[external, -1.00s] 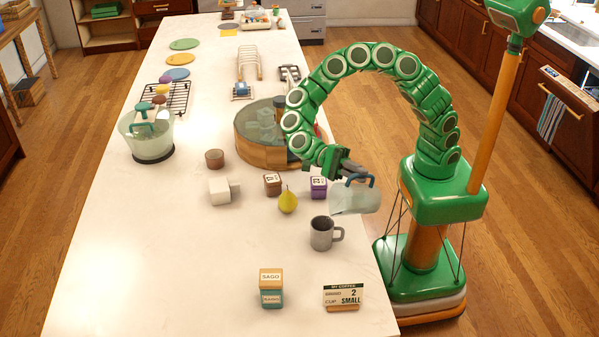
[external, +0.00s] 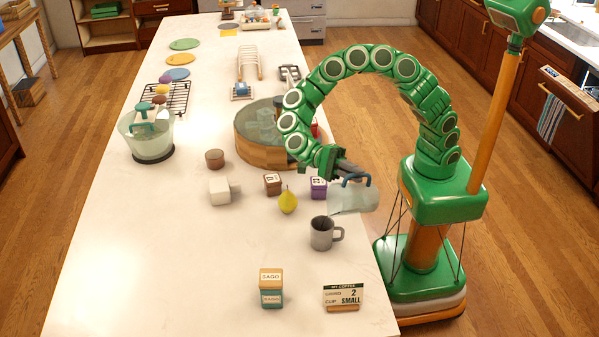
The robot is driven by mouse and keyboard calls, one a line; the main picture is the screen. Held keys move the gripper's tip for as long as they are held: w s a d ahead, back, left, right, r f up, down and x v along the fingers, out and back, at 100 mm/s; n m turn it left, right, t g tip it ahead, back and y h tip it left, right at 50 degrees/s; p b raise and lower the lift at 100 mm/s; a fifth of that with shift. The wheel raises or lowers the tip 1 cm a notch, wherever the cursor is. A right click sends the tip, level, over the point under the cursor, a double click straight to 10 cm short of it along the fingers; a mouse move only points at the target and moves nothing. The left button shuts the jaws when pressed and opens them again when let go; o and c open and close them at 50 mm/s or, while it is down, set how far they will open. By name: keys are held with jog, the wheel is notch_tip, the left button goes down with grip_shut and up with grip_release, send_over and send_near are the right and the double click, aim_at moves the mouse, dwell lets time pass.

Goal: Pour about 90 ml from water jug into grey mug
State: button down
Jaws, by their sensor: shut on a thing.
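The water jug (external: 352,199) is a clear, pale jug with a blue-grey handle. My gripper (external: 352,177) is shut on that handle and holds the jug in the air near the right edge of the counter. The jug is tilted, with its lower left side toward the mug. The grey mug (external: 321,234) stands upright on the counter just below and left of the jug, its handle to the right. The jug is above the mug and apart from it. I cannot make out a water stream or the water level in the mug.
A yellow pear (external: 288,202), a purple box (external: 318,188) and a brown box (external: 272,184) stand behind the mug. A sago box (external: 271,288) and a small sign (external: 342,297) stand in front. The counter (external: 150,260) is clear at the left front.

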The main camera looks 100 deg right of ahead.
aim_at(372, 186)
jog(key=shift+w+r, duration=0.1)
jog(key=shift+w, duration=0.15)
jog(key=shift+s, duration=0.25)
jog(key=s, duration=0.1)
jog(key=s+f+n, duration=0.1)
jog(key=s+f+n+h, duration=0.1)
jog(key=shift+d, duration=0.35)
jog(key=shift+s+d+f+n+t, duration=0.2)
jog(key=shift+s+f+n+t, duration=0.45)
jog(key=shift+f+n, duration=0.15)
jog(key=shift+s+d+f+n+h, duration=0.1)
jog(key=shift+s+f+n+h, duration=0.35)
jog(key=shift+f+n, duration=0.25)
jog(key=shift+f, duration=0.1)
dwell(0.6)
jog(key=shift+s+d+f+n+t, duration=0.2)
jog(key=shift+s+f+n+t, duration=0.45)
jog(key=shift+f, duration=0.3)
jog(key=s+d+f+n+t, duration=0.1)
jog(key=s+f+n+t, duration=0.2)
jog(key=s+f+n, duration=0.2)
jog(key=shift+s+d+f+b, duration=0.3)
jog(key=shift+s+f+b, duration=0.15)
jog(key=shift+s+f, duration=0.5)
